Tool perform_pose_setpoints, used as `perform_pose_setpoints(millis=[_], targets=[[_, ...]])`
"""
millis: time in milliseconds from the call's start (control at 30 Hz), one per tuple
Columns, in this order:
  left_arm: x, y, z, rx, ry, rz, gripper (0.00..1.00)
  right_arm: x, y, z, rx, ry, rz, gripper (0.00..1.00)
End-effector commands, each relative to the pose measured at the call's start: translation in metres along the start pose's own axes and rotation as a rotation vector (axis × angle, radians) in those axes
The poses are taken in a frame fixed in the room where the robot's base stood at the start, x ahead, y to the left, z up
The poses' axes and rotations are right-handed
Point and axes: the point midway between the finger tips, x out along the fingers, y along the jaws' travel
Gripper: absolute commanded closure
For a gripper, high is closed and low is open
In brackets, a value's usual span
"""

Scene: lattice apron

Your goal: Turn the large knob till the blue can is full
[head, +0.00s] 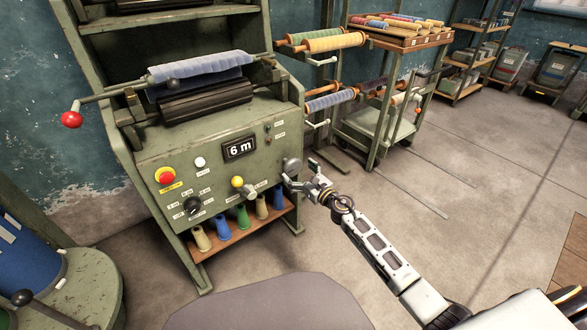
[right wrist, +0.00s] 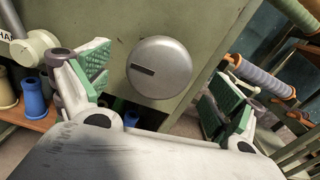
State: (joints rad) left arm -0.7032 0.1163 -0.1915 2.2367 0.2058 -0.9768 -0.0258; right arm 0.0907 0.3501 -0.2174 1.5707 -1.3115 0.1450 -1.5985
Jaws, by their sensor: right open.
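A large round silver knob (head: 291,166) with a dark slot sits at the right end of the green machine's front panel (head: 225,165). It fills the middle of the right wrist view (right wrist: 160,68). My right gripper (head: 303,176) is open in front of it, one green-padded finger on each side, with no clear contact visible. A black knob (head: 193,205) with markings around it is at the panel's lower left. A blue drum-like container (head: 25,262) is cut off at the left edge; I cannot tell whether it is the blue can or how full it is. My left gripper is not visible.
The panel display (head: 239,148) reads 6 m. Several coloured spools stand on a shelf (head: 250,237) below. Roller racks (head: 365,130) stand behind. The floor at right is open.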

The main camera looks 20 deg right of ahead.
Motion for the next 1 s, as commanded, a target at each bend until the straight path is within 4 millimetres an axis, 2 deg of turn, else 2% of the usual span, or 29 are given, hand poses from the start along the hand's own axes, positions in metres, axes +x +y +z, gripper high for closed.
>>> perform_pose_setpoints(millis=[400, 867, 1000], targets=[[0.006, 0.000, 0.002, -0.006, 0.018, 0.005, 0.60, 0.029, 0.000, 0.000, 0.000, -0.001, 0.000, 0.06], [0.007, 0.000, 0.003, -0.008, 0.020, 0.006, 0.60, 0.033, 0.000, 0.000, 0.000, 0.000, 0.000, 0.06], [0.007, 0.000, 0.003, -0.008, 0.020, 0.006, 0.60, 0.033, 0.000, 0.000, 0.000, 0.000, 0.000, 0.24]])
